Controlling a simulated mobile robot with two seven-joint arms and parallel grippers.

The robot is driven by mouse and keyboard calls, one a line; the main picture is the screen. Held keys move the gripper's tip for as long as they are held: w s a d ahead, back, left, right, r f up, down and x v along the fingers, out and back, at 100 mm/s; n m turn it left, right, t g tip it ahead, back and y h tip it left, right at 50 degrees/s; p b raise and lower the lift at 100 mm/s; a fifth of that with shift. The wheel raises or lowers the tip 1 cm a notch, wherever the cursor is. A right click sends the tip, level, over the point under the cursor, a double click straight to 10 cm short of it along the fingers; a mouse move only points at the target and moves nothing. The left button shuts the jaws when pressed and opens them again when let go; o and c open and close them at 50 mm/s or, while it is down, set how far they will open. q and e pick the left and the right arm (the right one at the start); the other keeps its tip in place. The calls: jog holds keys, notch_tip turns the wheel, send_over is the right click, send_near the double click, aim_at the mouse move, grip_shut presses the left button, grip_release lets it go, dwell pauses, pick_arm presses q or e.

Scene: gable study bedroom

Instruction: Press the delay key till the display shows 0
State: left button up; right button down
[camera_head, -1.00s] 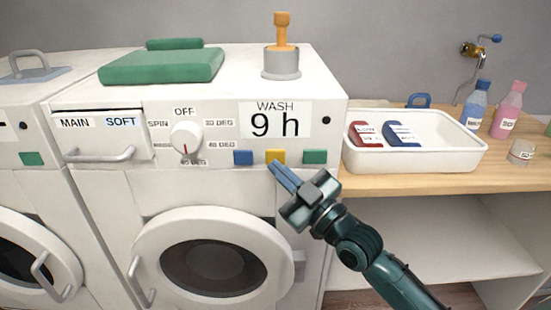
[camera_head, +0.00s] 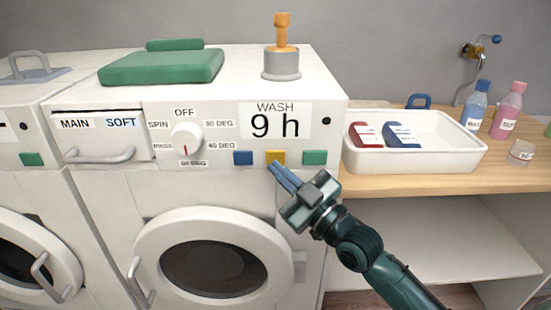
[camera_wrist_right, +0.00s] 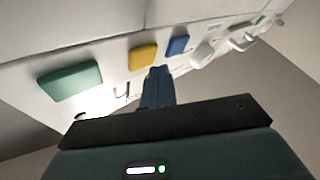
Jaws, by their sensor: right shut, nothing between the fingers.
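The display (camera_head: 274,121) on the washing machine's front reads "WASH 9 h". Below it are a blue key (camera_head: 243,158), a yellow key (camera_head: 276,156) and a green key (camera_head: 314,157); I see no readable label saying which is the delay key. My right gripper (camera_head: 273,168) is shut and empty, its fingertips just below the yellow key. In the right wrist view the blue fingers (camera_wrist_right: 158,75) point toward the panel, near the yellow key (camera_wrist_right: 142,57); I cannot tell whether they touch it. My left gripper is not in view.
The dial (camera_head: 186,138) and drawer handle (camera_head: 100,155) are left of the keys. The round door (camera_head: 212,266) is below. A white tray (camera_head: 415,160) with a red and a blue item stands on the wooden counter (camera_head: 505,172) at right, near bottles.

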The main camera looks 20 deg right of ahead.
jog(key=shift+w, duration=0.1)
dwell(0.7)
jog(key=shift+w+d, duration=0.15)
jog(key=shift+w, duration=0.15)
jog(key=shift+w+d, duration=0.1)
jog(key=shift+w, duration=0.3)
dwell(0.6)
jog(key=shift+s, duration=0.1)
jog(key=shift+s+a+p, duration=0.25)
jog(key=shift+s+p, duration=0.2)
jog(key=shift+s, duration=0.25)
